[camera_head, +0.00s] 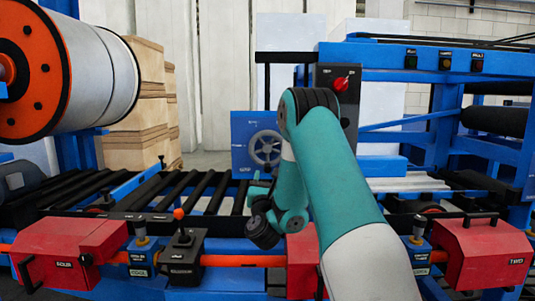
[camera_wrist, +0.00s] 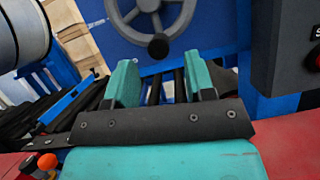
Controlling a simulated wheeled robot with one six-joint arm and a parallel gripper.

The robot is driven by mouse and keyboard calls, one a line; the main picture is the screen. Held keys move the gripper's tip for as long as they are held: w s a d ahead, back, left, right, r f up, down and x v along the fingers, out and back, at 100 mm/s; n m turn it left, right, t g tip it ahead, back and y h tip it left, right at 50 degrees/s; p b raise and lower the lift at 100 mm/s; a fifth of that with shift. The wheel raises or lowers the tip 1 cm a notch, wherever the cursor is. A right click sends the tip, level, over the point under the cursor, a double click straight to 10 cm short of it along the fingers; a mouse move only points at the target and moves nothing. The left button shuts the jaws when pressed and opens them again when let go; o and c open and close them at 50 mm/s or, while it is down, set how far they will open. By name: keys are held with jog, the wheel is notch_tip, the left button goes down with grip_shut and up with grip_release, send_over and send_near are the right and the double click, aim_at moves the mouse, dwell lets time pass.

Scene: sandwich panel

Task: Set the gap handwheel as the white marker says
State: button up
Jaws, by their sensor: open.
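The grey gap handwheel (camera_head: 266,148) stands on a blue panel (camera_head: 240,128) in the middle of the head view, beyond my arm. In the wrist view the lower part of the handwheel (camera_wrist: 149,6) shows at the top, with a dark round knob (camera_wrist: 158,46) at its bottom. My gripper (camera_wrist: 161,80) is open and empty, its two green fingers pointing toward the panel below the wheel. The knob appears above and between the fingers, apart from them. In the head view my gripper (camera_head: 260,188) is below the wheel. I cannot make out the white marker.
A black box with a red switch (camera_head: 340,84) stands right of the wheel. Black rollers (camera_head: 180,190) run below. A lever with an orange ball (camera_head: 179,213) and red boxes (camera_head: 70,250) line the front. A large roll (camera_head: 95,70) is upper left.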

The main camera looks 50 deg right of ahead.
aim_at(268, 170)
jog(key=p+x, duration=0.3)
jog(key=x, duration=0.1)
jog(key=shift+s+a+r+p, duration=0.1)
jog(key=shift+s+r+p, duration=0.05)
jog(key=shift+r+p, duration=0.15)
jog(key=shift+w+d+p, duration=0.6)
jog(key=shift+d+p, duration=0.15)
jog(key=shift+p, duration=0.3)
jog(key=c, duration=0.9)
jog(key=shift+a, duration=0.2)
grip_shut()
jog(key=shift+d, duration=0.15)
jog(key=shift+b, duration=0.3)
jog(key=shift+d+f+n, duration=0.1)
jog(key=shift+n, duration=0.2)
